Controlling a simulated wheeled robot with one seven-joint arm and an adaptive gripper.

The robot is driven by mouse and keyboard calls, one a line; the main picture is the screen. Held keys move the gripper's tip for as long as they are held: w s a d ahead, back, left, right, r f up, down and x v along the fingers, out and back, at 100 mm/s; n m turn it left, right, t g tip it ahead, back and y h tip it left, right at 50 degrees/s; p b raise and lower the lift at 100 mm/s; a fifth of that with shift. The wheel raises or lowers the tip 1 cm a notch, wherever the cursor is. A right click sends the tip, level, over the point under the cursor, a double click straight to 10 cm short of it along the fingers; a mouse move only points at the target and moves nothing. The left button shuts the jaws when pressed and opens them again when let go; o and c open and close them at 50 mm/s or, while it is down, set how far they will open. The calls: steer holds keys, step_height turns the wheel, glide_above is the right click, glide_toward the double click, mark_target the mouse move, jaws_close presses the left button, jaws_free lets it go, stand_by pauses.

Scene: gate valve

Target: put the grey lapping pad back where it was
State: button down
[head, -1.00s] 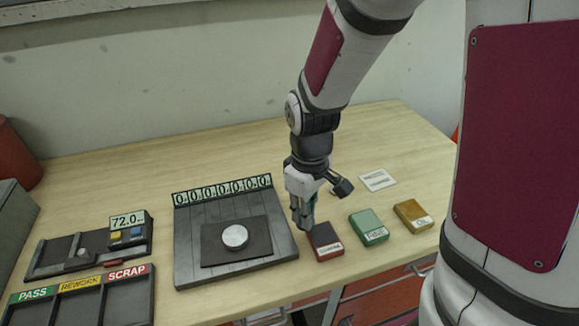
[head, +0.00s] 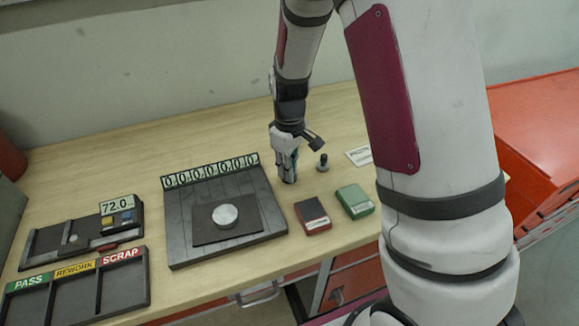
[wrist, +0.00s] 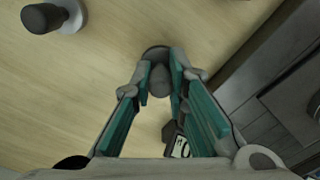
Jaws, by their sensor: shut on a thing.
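My gripper (wrist: 160,88) is shut on a small grey rounded knob (wrist: 159,78) with a darker round base, seen between the teal-lined fingers in the wrist view; I take it for the grey lapping pad. In the head view my gripper (head: 289,180) is low over the table, right of the dark slatted plate (head: 185,240) and behind the red block (head: 312,217).
A green block (head: 355,201) stands beside the red one. A white card (head: 360,156) lies behind. The slatted plate bears a dark mat with a silver disc (head: 225,215). A gauge reading 72.0 (head: 118,206) and a PASS/REWORK/SCRAP tray (head: 75,290) are left. Back table is clear.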

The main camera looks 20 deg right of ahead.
steer(key=shift+f, duration=0.1)
steer(key=c, duration=1.6)
jaws_free()
steer(key=shift+o, duration=0.2)
step_height(320, 180, up, 12)
steer(key=b, duration=0.1)
steer(key=s+r+m+t, duration=0.2)
steer(key=s+r, duration=0.4)
steer(key=s, duration=0.4)
steer(key=s+r+m+t, duration=0.3)
steer(key=s+r, duration=0.4)
steer(key=s, duration=0.4)
steer(key=shift+r+m, duration=0.3)
steer(key=shift+m, duration=0.6)
